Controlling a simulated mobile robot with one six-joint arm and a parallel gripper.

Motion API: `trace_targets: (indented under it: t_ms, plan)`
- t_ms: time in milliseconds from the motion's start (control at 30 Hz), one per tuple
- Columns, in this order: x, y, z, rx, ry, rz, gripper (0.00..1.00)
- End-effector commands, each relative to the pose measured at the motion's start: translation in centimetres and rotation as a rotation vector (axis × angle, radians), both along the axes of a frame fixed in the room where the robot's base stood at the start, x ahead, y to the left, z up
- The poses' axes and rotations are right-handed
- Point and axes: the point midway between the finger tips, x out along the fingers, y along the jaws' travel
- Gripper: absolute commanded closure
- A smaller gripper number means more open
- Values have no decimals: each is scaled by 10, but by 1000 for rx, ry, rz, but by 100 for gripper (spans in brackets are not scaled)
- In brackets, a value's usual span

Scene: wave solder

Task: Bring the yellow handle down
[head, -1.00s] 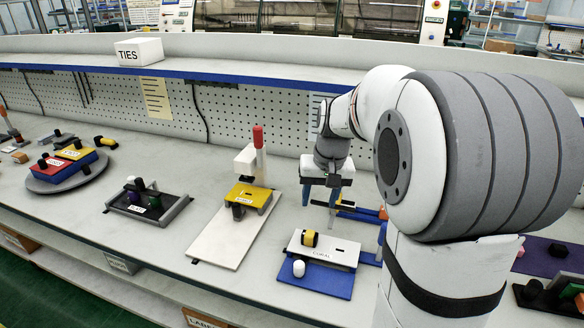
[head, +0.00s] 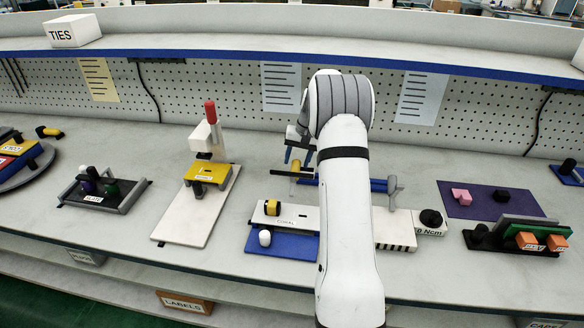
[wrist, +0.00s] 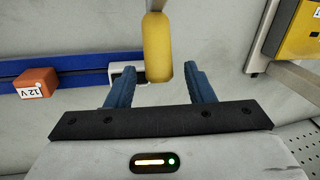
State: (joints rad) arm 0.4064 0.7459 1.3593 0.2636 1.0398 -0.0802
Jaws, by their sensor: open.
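The yellow handle (wrist: 158,45) is a rounded bar on a grey metal lever. In the wrist view its end reaches between the tips of my two blue fingers, with a gap on each side. In the head view the yellow handle (head: 294,180) shows small, just below my fingers and beside a blue rail. My gripper (wrist: 157,88) is open and holds nothing. In the head view my gripper (head: 299,157) points down over the bench, and my arm hides part of the lever fixture.
An orange 12V block (wrist: 37,82) sits on the blue rail (wrist: 75,78). The red-handled press (head: 210,112) with a yellow plate stands left. A white plate with a yellow knob (head: 272,208) lies in front. A purple mat (head: 480,206) lies right. The pegboard wall is behind.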

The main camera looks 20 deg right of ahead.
Motion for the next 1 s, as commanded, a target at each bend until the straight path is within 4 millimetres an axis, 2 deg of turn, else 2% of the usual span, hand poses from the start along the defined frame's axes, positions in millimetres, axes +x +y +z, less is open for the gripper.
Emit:
trace_targets:
  t_ms: [100, 233, 567, 1000]
  plan:
    - [1, 4, -18, 1, 3, 1, 52]
    - [3, 7, -31, 0, 2, 0, 52]
    - [3, 7, -36, -1, 0, 0, 52]
    - [3, 7, -36, -1, 0, -1, 86]
